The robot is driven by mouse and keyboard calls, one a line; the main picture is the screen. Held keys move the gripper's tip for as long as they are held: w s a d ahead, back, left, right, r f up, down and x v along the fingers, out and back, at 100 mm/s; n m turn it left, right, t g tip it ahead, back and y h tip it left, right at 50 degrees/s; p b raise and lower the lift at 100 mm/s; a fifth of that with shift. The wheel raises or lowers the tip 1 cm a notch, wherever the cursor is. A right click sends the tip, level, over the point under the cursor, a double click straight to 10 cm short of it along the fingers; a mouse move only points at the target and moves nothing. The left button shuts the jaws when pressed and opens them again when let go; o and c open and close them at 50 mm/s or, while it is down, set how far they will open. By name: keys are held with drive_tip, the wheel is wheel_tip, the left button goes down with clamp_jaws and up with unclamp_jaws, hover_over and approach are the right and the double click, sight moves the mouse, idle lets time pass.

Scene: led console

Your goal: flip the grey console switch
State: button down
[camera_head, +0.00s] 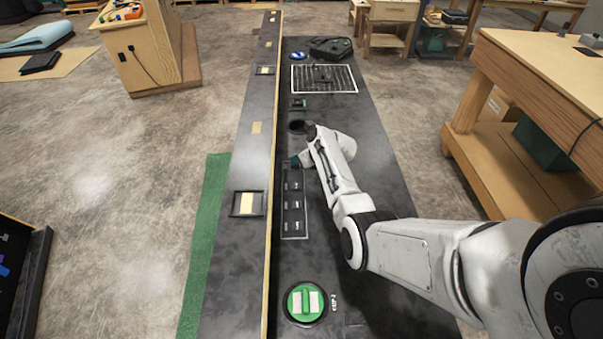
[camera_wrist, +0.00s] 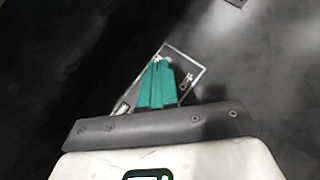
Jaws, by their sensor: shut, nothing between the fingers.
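A narrow dark panel (camera_head: 284,228) with several small grey switches (camera_head: 293,205) lies on the black console (camera_head: 375,165). My gripper (camera_head: 294,162) is over the far end of this panel, its teal fingers closed together and empty. In the wrist view my gripper (camera_wrist: 162,60) points at a dark plate with a pale outline (camera_wrist: 195,70) and light marks. The fingers cover the middle of that plate, so any switch there is hidden. I cannot tell whether the fingertips touch it. I cannot tell the switch positions.
A green round control (camera_head: 305,302) is at the near end of the console. A dark round recess (camera_head: 297,126) and a white-framed grille (camera_head: 323,78) are farther along. A raised ledge (camera_head: 273,150) runs along the left side. A wooden bench (camera_head: 540,75) stands at right.

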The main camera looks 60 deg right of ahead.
drive_tip(key=shift+w, duration=0.15)
drive_tip(key=shift+d+f, duration=0.15)
drive_tip(key=shift+d, duration=0.05)
drive_tip(key=shift+a+r, duration=0.25)
drive_tip(key=shift+d+r+p, duration=0.1)
drive_tip(key=shift+r+p, duration=0.55)
drive_tip(key=shift+p, duration=0.35)
drive_tip(key=shift+s+r+p, duration=0.15)
drive_tip(key=shift+s+p, duration=0.15)
drive_tip(key=shift+s, duration=0.05)
drive_tip(key=s+a+r+p, duration=0.3)
drive_tip(key=s+a+r, duration=0.1)
drive_tip(key=s+r, duration=0.3)
drive_tip(key=shift+a+r, duration=0.3)
drive_tip(key=shift+r, duration=0.85)
